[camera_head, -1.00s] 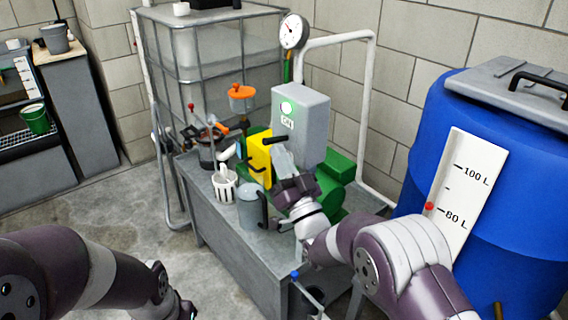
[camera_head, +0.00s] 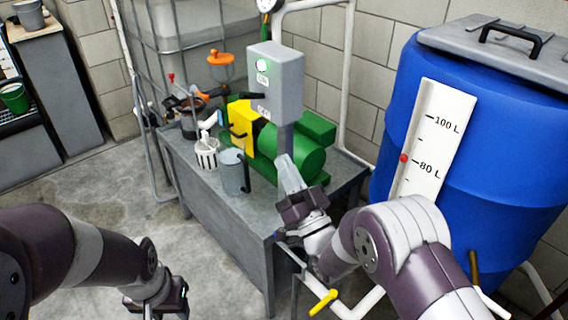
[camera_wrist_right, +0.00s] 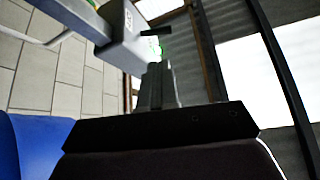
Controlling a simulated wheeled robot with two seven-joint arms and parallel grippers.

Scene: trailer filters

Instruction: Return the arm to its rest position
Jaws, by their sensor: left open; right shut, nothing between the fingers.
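My right arm (camera_head: 400,235) reaches in from the lower right of the head view. Its gripper (camera_head: 287,165) points up and away, in front of the green pump motor (camera_head: 295,150) and below the grey control box (camera_head: 277,85). The right gripper's fingers are shut with nothing between them; they also show in the right wrist view (camera_wrist_right: 158,85). My left arm (camera_head: 75,250) comes in at the lower left. Its gripper (camera_head: 165,300) hangs low over the concrete floor, clear of the bench, and is open; its fingertips are hard to make out.
The metal bench (camera_head: 230,215) carries the pump, a yellow part (camera_head: 241,128), a white strainer basket (camera_head: 206,152) and a grey cup (camera_head: 233,172). A blue barrel (camera_head: 480,150) stands right. A yellow-handled valve (camera_head: 323,301) is low in front. The floor (camera_head: 110,185) at left is clear.

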